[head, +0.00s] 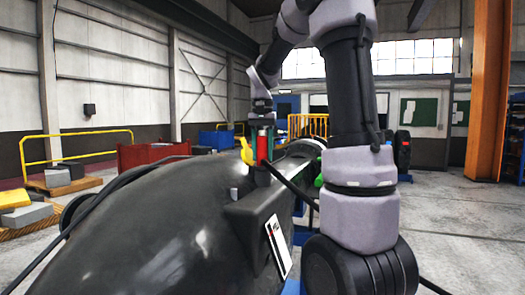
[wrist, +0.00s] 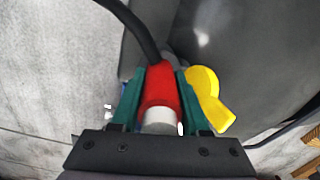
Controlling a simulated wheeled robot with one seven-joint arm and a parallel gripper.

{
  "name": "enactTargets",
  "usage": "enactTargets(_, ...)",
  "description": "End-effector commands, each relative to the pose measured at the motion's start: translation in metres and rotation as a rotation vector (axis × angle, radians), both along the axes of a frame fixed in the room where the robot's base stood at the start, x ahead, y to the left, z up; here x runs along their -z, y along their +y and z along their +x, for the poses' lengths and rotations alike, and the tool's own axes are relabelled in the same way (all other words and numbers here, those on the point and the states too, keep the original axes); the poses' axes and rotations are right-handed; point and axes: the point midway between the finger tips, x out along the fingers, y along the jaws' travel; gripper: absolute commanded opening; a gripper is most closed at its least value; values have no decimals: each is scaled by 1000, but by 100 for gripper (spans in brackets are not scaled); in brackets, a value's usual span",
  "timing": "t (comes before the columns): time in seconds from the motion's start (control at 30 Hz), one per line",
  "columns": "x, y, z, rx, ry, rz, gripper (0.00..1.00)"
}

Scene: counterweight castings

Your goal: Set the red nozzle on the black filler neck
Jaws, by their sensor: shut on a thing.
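The red nozzle (head: 262,147) is upright in the head view, above the large dark rounded casting. It also shows in the wrist view (wrist: 160,88), with a grey metal end and a black hose. My gripper (head: 262,126) is shut on it, with green fingers (wrist: 162,80) on both sides. A dark stub that looks like the black filler neck (head: 262,174) is directly below the nozzle. I cannot tell whether the nozzle is seated on it or just above. A yellow piece (head: 246,152) stands close beside the nozzle on the left; in the wrist view it is right of the fingers.
The dark casting (head: 150,225) fills the lower left, with a black hose (head: 95,205) running over it. A white label plate (head: 278,247) is on its near side. A yellow rail (head: 75,133) and a red bin (head: 150,156) stand behind. The floor at right is open.

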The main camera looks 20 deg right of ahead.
Motion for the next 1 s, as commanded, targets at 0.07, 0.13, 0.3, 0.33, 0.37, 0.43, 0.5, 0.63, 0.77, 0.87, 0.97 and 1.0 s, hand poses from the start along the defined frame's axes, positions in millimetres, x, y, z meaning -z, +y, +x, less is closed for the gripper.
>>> enactTargets(0.07, 2, 0, 0, 0, 0, 0, 5)
enactTargets(0.13, 3, 0, 0, 0, 0, 0, 5)
enactTargets(0.3, 3, 0, 0, 0, -1, 0, 80)
enactTargets(0.33, 3, 0, 0, 0, -1, 0, 80)
enactTargets(0.37, 3, 0, 0, 0, -1, 0, 80)
enactTargets(0.43, 3, 0, 0, 0, 1, 1, 80)
enactTargets(0.5, 2, 0, 0, 0, 0, 0, 80)
enactTargets(0.63, -9, 0, 1, -1, -3, 1, 80)
enactTargets(0.77, -33, 0, 1, 0, -5, 0, 80)
enactTargets(0.87, -55, 0, 1, 1, -6, 0, 80)
enactTargets(0.97, -74, 0, 1, 1, -4, -1, 80)
enactTargets(1.0, -81, 0, 1, 1, -4, -1, 80)
